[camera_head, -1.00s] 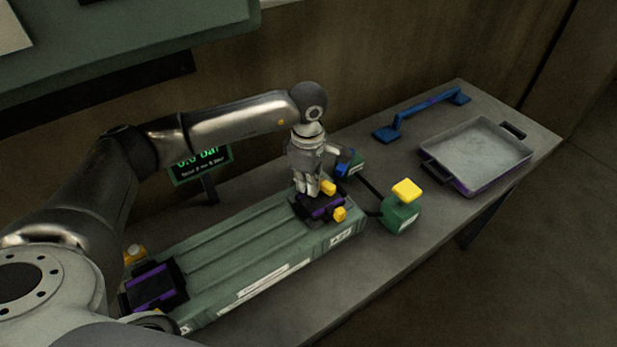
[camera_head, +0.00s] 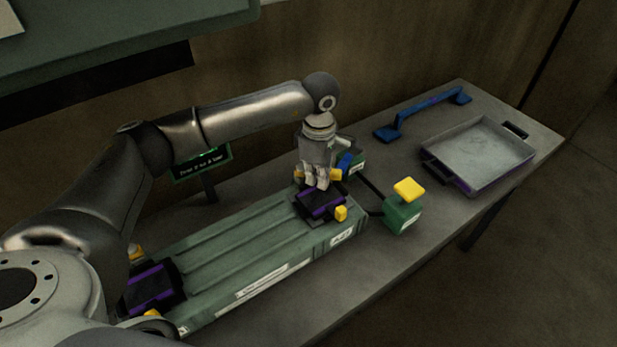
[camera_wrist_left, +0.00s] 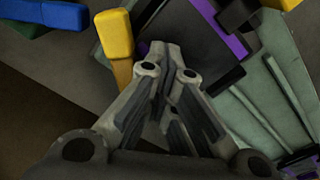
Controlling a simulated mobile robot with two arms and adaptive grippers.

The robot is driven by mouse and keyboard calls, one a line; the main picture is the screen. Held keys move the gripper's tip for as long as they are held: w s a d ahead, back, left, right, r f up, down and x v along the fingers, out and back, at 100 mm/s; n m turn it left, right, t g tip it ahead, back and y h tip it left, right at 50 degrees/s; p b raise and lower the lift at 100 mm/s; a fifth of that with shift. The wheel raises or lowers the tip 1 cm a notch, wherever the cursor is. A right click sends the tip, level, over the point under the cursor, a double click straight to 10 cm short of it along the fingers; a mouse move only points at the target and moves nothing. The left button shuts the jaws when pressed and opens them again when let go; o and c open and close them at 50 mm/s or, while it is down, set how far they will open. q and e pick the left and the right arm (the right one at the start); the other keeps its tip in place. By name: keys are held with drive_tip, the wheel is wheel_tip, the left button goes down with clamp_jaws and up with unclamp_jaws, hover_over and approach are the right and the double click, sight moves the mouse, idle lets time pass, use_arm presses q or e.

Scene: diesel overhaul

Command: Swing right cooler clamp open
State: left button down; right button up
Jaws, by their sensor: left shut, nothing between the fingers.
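The right cooler clamp (camera_head: 322,204) is a black block with a purple stripe on the right end of the long green cooler (camera_head: 235,260). Yellow parts show at its near side (camera_head: 341,213) and behind my fingers (camera_head: 336,174). My left gripper (camera_head: 316,184) points down over the clamp's far side, its fingers shut and empty. In the left wrist view, the shut fingertips (camera_wrist_left: 165,55) are close beside a yellow handle (camera_wrist_left: 116,48); I cannot tell if they touch. The clamp's purple stripe (camera_wrist_left: 222,30) shows to their right. My right gripper is not in view.
A similar purple-striped clamp (camera_head: 152,284) sits at the cooler's left end. A green box with a yellow top (camera_head: 403,213) stands right of the cooler. A grey tray (camera_head: 480,150) and a blue bar (camera_head: 425,110) lie farther right. A display (camera_head: 203,163) stands behind the cooler.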

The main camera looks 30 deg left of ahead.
use_arm(q)
drive_tip(key=shift+w+d, duration=0.15)
drive_tip(key=shift+w, duration=0.2)
drive_tip(key=shift+w+b, duration=0.6)
drive_tip(key=shift+w, duration=0.2)
drive_tip(key=shift+s, duration=0.4)
wheel_tip(320, 180, up, 8)
drive_tip(key=p, duration=0.4)
